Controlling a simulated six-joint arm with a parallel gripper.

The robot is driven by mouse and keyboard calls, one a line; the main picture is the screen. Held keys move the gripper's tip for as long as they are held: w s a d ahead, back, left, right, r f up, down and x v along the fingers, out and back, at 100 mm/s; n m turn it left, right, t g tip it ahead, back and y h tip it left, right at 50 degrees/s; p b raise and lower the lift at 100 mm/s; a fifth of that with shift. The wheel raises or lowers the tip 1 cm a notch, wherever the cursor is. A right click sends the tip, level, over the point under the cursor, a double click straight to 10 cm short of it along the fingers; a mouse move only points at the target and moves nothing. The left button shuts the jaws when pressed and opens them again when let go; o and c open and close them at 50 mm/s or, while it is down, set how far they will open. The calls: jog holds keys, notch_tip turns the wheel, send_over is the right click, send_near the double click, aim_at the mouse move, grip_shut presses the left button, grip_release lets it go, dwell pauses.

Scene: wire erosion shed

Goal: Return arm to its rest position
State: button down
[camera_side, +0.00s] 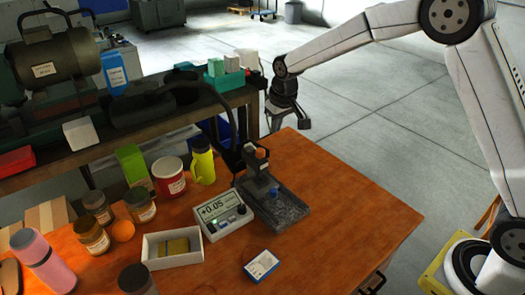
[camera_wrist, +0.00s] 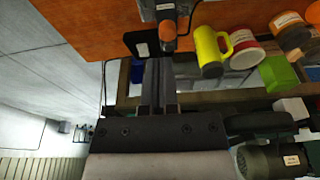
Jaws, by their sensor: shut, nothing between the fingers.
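My gripper (camera_side: 269,128) hangs at the end of my white arm, pointing down beyond the far edge of the orange-brown table (camera_side: 340,215) in the side view. It is close to the dark shelf's right end and partly hard to make out there. In the wrist view, my gripper (camera_wrist: 158,62) shows as two dark parallel fingers lying close together, with nothing held between them. Past the fingertips, the measuring stand (camera_wrist: 166,32) shows on the table. The stand also shows in the side view (camera_side: 275,205), apart from my gripper.
A gauge box (camera_side: 220,214), yellow mug (camera_side: 202,163), red tin (camera_side: 168,177) and several jars stand on the table. A dark shelf (camera_side: 165,140) with a motor (camera_side: 55,62) lies along the back. The floor (camera_side: 380,110) right of the table is clear.

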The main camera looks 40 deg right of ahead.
jog(key=s+d+f, duration=0.1)
jog(key=s, duration=1.2)
jog(key=s+d+f, duration=0.1)
jog(key=s, duration=1.2)
jog(key=shift+f, duration=0.4)
